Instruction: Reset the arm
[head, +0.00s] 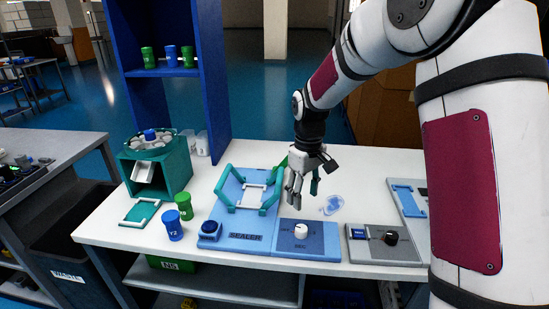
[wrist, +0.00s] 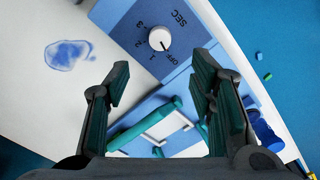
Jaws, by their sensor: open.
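My gripper (head: 303,190) hangs over the white table, above and just behind the blue timer panel with its white knob (head: 301,231). Its two dark fingers with green pads are apart and empty, and they also show in the wrist view (wrist: 162,95). The knob shows in the wrist view (wrist: 159,39) beyond the fingertips, with SEC, OFF and numbers printed around it. My arm comes in from the right of the head view and hides part of the table's right end.
A sealer (head: 238,227) with a green frame stands left of the knob. A clear and blue flat piece (head: 333,204) lies right of my gripper. A grey panel with a black knob (head: 385,246) is at the right. Green (head: 184,206) and blue (head: 172,225) bottles and a green dispenser (head: 160,168) stand left.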

